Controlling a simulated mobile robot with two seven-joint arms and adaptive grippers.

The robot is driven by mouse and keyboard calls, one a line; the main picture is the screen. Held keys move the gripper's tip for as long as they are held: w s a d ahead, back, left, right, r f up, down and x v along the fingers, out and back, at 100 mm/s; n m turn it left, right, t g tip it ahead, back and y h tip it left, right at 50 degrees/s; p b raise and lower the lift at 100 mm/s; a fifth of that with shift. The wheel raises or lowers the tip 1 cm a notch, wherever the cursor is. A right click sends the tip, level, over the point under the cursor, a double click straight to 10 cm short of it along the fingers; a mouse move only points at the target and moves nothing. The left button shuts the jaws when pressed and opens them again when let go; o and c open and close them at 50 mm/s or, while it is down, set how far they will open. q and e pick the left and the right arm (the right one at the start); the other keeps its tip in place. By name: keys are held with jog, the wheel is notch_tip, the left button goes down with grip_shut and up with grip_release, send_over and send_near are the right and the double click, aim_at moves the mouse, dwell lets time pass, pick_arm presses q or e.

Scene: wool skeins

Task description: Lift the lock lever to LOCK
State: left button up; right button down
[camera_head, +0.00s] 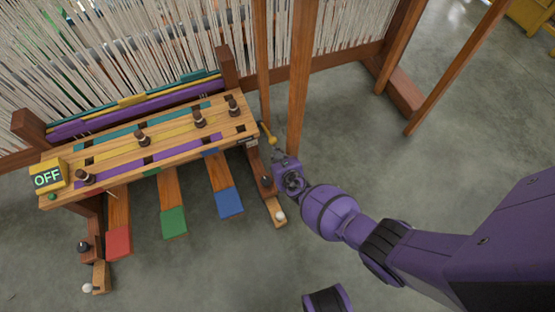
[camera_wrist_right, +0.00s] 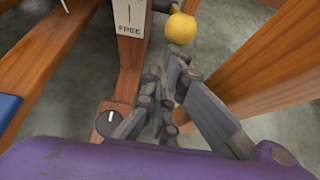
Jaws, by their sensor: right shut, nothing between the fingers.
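The lock lever (camera_head: 268,132) is a small yellow lever with a round knob, at the right end of the wooden pedal bench. Its yellow knob (camera_wrist_right: 181,28) shows at the top of the right wrist view, left of a wooden post. A white plate marked FREE (camera_wrist_right: 130,28) is just left of the knob; no LOCK mark is readable. My right gripper (camera_head: 283,158) is just below the knob in the head view, beside the bench end. In the wrist view its dark fingers (camera_wrist_right: 167,78) are shut and empty, their tips just short of the knob. My left gripper is out of view.
A wooden post (camera_head: 300,80) rises close beside my right gripper. Red (camera_head: 118,242), green (camera_head: 174,222) and blue (camera_head: 229,202) pedals extend below.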

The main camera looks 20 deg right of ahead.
aim_at(271, 142)
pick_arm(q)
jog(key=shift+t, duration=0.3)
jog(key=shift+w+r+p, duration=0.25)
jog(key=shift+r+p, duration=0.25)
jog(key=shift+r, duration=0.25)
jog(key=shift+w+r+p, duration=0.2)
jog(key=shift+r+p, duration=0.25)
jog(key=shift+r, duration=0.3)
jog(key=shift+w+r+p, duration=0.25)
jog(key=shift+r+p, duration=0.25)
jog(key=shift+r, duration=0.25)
pick_arm(e)
jog(key=shift+w+r, duration=0.35)
jog(key=shift+r, duration=0.55)
jog(key=shift+w+r, duration=0.35)
jog(key=shift+r, duration=0.6)
jog(key=shift+w+r, duration=0.35)
jog(key=shift+r, duration=0.55)
